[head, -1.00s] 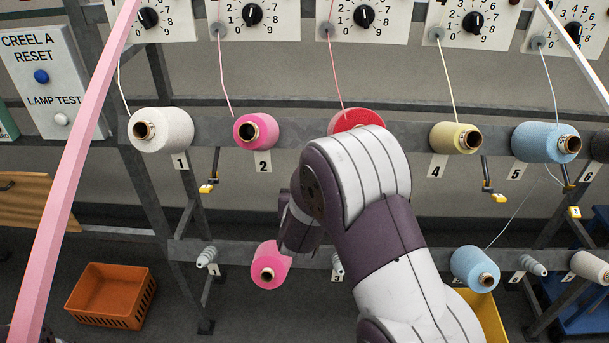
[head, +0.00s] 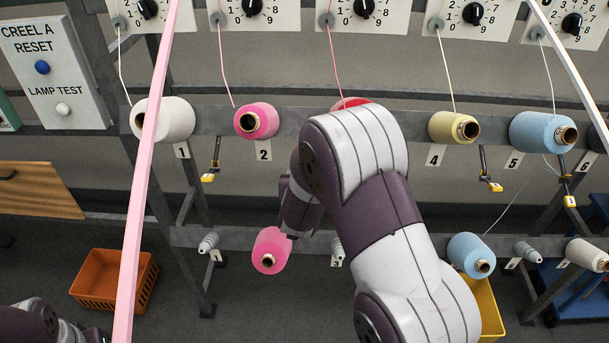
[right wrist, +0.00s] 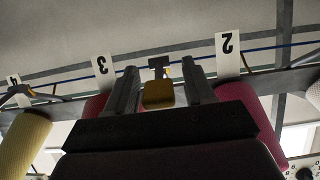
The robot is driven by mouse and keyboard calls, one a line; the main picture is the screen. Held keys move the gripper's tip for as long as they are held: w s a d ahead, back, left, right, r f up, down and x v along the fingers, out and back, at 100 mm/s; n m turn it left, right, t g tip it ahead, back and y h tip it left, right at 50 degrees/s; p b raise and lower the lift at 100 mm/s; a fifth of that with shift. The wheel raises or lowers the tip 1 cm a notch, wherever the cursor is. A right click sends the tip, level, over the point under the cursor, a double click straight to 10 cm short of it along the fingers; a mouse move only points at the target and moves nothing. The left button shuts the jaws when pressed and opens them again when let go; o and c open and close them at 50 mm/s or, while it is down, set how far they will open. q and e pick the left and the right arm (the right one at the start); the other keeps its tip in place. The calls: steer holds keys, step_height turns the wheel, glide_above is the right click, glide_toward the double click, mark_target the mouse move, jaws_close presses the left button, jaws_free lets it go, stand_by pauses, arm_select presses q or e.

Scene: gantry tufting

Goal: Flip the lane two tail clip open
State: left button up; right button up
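In the right wrist view, which is upside down, a yellow-tipped clip (right wrist: 158,94) on a dark bracket hangs between the 2 and 3 number plates, so it appears to be the lane two tail clip. My right gripper (right wrist: 160,90) is open, with one finger on each side of the clip. Gaps show beside the yellow tip; I see no grip on it. In the head view my right arm hides this clip and the fingertips. The lane two plate (head: 264,150) hangs under the upper pink cone (head: 256,121). My left gripper is out of view.
Similar yellow-tipped clips hang by lane one (head: 209,178), lane four (head: 491,186) and lane five (head: 569,201). A lower pink cone (head: 270,251) sits close to my right arm. A pink upright bar (head: 144,180) crosses the left. An orange crate (head: 112,280) stands on the floor.

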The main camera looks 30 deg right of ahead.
steer(key=v, duration=1.2)
steer(key=shift+s+r+b, duration=0.2)
steer(key=shift+s+b, duration=0.05)
steer(key=shift+b, duration=0.1)
steer(key=shift+a, duration=0.1)
